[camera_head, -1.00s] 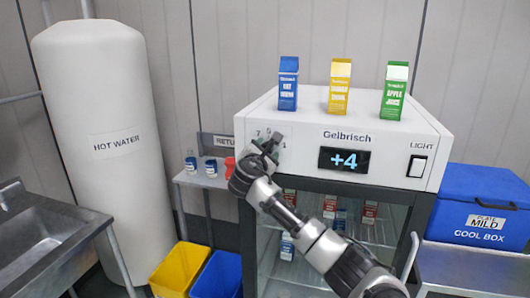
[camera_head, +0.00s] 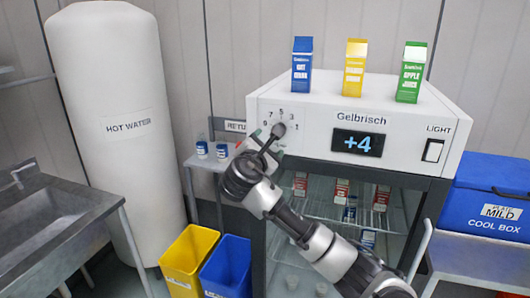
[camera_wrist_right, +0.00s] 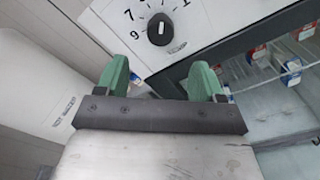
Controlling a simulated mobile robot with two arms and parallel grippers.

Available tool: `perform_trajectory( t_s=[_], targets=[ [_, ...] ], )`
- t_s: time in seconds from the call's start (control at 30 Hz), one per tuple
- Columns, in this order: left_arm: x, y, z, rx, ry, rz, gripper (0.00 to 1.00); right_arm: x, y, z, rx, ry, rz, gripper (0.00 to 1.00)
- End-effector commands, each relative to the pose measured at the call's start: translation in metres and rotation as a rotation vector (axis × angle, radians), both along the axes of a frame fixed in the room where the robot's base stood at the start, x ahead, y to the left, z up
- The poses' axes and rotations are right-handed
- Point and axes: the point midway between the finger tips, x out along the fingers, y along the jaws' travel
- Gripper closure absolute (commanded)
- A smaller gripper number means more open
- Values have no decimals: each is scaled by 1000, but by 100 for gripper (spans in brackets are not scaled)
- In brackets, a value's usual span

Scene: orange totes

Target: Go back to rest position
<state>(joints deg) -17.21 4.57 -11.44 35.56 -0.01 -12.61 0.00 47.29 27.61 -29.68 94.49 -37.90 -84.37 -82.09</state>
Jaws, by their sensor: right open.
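My right gripper (camera_head: 262,147) is in front of the fridge's (camera_head: 342,102) upper left panel, at the end of my arm coming in from the lower right. In the right wrist view its green fingers (camera_wrist_right: 160,76) are spread apart with nothing between them. The black dial knob (camera_head: 278,130) sits just beyond the fingers, and the knob (camera_wrist_right: 160,28) shows clear of them in the wrist view. The fridge display reads +4. My left gripper is not in view.
Blue (camera_head: 302,66), yellow (camera_head: 354,69) and green (camera_head: 410,73) cartons stand on the fridge. A hot water tank (camera_head: 120,125) and sink (camera_head: 45,225) are left, with yellow (camera_head: 188,262) and blue (camera_head: 227,268) bins below. A blue cool box (camera_head: 487,195) is right.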

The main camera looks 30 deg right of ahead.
Motion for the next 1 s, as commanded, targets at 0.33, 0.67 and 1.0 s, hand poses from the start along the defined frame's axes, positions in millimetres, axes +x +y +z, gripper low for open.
perform_trajectory(
  t_s=[0.33, 0.67, 1.0],
  targets=[
    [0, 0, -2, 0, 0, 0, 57, -8, 9, 0, 0, 0, -1, 32],
    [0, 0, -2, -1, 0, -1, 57, -8, 9, -1, 1, 1, 0, 32],
    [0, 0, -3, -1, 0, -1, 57, 18, 12, -157, 249, 107, 101, 32]
  ],
)
